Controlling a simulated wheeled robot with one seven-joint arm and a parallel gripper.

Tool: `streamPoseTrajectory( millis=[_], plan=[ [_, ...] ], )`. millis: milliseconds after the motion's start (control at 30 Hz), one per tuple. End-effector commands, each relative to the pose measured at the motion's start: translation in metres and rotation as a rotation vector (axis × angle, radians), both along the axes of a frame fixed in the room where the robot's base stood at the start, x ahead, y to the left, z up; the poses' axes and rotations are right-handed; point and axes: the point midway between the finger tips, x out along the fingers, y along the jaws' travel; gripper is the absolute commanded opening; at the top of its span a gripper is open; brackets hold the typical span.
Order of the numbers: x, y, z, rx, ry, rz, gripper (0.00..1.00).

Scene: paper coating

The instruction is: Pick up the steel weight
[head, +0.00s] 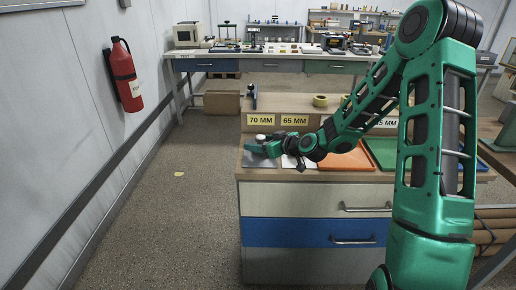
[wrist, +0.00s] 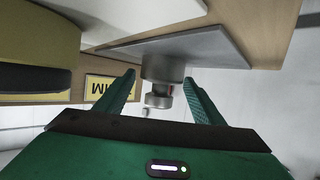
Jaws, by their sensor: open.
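The steel weight (wrist: 162,68) is a small grey metal cylinder with a narrower neck and knob. In the wrist view it stands on a flat grey plate (wrist: 215,43), between the two green fingers of my gripper (wrist: 162,95). The fingers are open, with a visible gap on each side of the weight's knob. In the head view my gripper (head: 262,148) is low over the left end of the cabinet top, at the grey plate (head: 256,161). The weight there is small and partly hidden by my gripper; I cannot tell whether a finger touches it.
The cabinet (head: 315,198) carries "70 MM" (head: 261,120) and "65 MM" (head: 294,120) labels, an orange sheet (head: 345,160) and a green sheet (head: 382,152). A tape roll (head: 320,100) sits on the raised back shelf. Floor to the left is mostly clear.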

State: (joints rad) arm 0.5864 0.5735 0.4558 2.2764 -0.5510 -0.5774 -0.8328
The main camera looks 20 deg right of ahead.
Motion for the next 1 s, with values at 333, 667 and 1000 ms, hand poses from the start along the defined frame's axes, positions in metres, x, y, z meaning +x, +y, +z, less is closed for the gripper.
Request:
streamPoseTrajectory(
  millis=[333, 667, 1000],
  plan=[
    [0.000, 0.000, 0.000, 0.000, 0.000, 0.000, 0.26],
    [0.001, 0.000, 0.002, 0.001, -0.003, -0.001, 0.00],
    [0.001, 0.000, 0.024, -0.002, -0.007, 0.000, 0.00]
  ],
)
